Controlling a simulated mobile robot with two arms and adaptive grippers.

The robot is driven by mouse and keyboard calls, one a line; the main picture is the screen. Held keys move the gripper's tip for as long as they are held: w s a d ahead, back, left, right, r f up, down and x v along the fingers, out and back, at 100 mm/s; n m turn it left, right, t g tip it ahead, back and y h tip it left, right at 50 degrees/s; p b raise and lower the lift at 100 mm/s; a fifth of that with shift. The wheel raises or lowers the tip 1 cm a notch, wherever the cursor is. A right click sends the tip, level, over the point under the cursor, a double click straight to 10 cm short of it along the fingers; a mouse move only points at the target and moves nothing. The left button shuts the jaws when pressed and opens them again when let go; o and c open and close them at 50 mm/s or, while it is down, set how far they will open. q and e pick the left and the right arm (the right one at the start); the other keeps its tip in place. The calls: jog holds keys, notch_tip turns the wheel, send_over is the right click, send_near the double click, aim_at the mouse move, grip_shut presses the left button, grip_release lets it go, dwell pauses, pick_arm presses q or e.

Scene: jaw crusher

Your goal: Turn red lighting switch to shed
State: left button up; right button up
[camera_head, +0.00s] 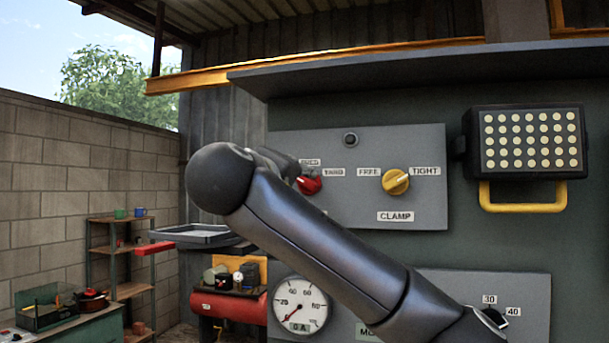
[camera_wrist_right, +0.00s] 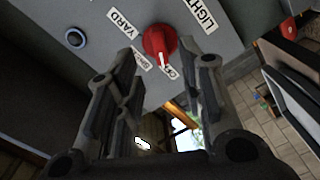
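The red lighting switch (camera_head: 308,185) is on a grey panel, partly covered by my right arm in the head view. No contact is visible. My left gripper is out of view.
On the same panel are a yellow CLAMP knob (camera_head: 396,182) and a small round dark fitting (camera_head: 350,139). A lamp (camera_head: 530,140) with a yellow handle is at right. A pressure gauge (camera_head: 299,305) sits below. A grey tray (camera_head: 197,236) is left of the panel.

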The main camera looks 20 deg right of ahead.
aim_at(306, 183)
jog(key=p+x, duration=0.3)
jog(key=x, duration=0.3)
jog(key=shift+s+d+r, duration=0.1)
jog(key=shift+r, duration=0.05)
jog(key=shift+w+d+f, duration=0.2)
jog(key=shift+w+d, duration=0.05)
jog(key=shift+w, duration=0.3)
jog(key=shift+c, duration=0.3)
grip_shut()
